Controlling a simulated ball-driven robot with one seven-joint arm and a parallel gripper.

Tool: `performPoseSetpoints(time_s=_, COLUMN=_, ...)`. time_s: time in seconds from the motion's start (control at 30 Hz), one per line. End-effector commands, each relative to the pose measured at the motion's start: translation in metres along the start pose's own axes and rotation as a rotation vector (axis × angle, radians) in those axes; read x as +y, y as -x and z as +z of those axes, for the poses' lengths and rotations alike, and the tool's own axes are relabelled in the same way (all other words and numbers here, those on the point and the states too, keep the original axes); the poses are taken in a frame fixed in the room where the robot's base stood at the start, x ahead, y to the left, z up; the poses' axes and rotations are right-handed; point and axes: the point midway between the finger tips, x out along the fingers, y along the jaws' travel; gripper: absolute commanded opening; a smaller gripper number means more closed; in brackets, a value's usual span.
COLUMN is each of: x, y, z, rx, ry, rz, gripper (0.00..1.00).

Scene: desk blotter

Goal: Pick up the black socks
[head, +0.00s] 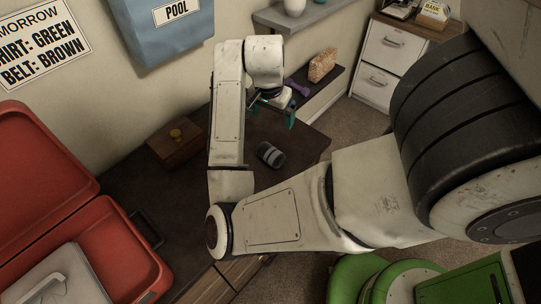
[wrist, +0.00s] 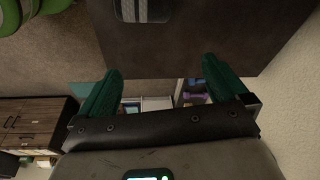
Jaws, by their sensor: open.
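The black socks (head: 271,154), a dark roll with pale stripes, lie on the dark desk (head: 215,180) near its right part. They also show at the top edge of the wrist view (wrist: 143,10), partly cut off. My gripper (head: 273,108) is above the far part of the desk, beyond the socks in the head view, and apart from them. Its green fingers (wrist: 162,68) are spread wide in the wrist view, with nothing between them.
A wooden box with a knob (head: 175,146) stands at the desk's back left. An open red suitcase (head: 120,250) holding grey items is at the left. A purple dumbbell (head: 297,86) lies on a low shelf beyond the desk.

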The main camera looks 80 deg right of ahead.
Motion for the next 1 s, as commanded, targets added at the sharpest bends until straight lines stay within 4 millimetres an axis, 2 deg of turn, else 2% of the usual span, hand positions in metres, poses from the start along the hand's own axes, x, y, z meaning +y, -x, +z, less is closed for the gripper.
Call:
performPoseSetpoints(time_s=0.1, x=0.006, y=-0.009, z=0.017, rx=-0.113, ry=-0.146, rz=0.030, gripper=1.00)
performPoseSetpoints(time_s=0.3, x=0.011, y=-0.018, z=0.036, rx=-0.210, ry=-0.251, rz=0.070, gripper=1.00)
performPoseSetpoints(time_s=0.6, x=0.014, y=-0.058, z=0.047, rx=-0.220, ry=-0.259, rz=0.077, gripper=1.00)
performPoseSetpoints(time_s=0.87, x=0.015, y=-0.077, z=0.050, rx=-0.218, ry=-0.261, rz=0.075, gripper=1.00)
performPoseSetpoints(time_s=1.0, x=0.015, y=-0.095, z=0.051, rx=-0.219, ry=-0.260, rz=0.076, gripper=1.00)
